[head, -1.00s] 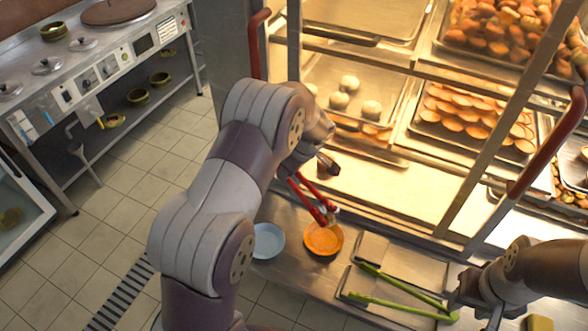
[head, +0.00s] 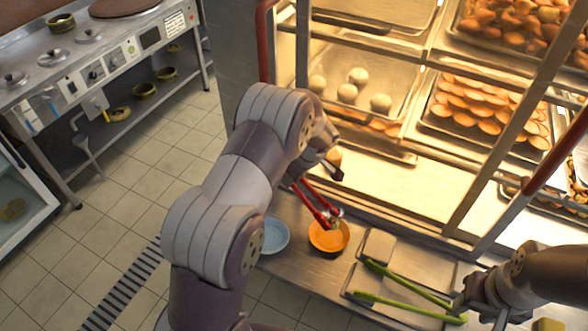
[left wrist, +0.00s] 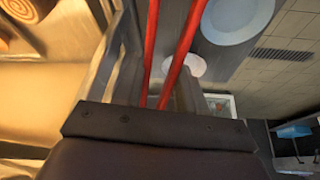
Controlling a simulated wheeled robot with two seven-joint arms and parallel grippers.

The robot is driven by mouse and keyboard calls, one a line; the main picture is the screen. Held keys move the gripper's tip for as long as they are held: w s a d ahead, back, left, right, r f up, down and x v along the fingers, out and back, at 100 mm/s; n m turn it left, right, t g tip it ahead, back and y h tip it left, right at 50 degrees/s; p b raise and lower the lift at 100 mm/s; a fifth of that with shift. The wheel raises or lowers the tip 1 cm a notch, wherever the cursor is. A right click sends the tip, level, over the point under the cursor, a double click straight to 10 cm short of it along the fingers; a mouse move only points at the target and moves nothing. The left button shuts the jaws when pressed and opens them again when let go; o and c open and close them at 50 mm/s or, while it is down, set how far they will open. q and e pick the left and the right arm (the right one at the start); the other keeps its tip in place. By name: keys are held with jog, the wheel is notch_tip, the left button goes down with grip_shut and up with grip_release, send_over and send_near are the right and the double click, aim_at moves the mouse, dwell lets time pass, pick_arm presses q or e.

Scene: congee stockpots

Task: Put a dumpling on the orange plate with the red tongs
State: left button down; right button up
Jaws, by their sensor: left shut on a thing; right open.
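My left gripper (head: 334,170) is shut on the red tongs (head: 313,202), which slant down toward the orange plate (head: 321,243). The tong tips are over the plate's far edge, with a small pale shape at them; I cannot tell if it is a dumpling. In the left wrist view the two red tong arms (left wrist: 180,55) run up from the gripper. Several round white dumplings (head: 357,76) sit on a tray in the lit cabinet. My right gripper (head: 468,300) is open at the lower right, near the ends of the green tongs.
A pale blue plate (head: 273,236) stands left of the orange plate; it also shows in the left wrist view (left wrist: 237,18). Green tongs (head: 405,288) lie across metal trays (head: 425,266) on the counter. Cabinet posts and a red handle (head: 556,150) stand behind.

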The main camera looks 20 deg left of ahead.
pick_arm(q)
jog(key=shift+f+b, duration=0.65)
jog(key=shift+f, duration=1.15)
jog(key=c, duration=1)
grip_release()
notch_tip(320, 180, up, 10)
jog(key=p, duration=0.5)
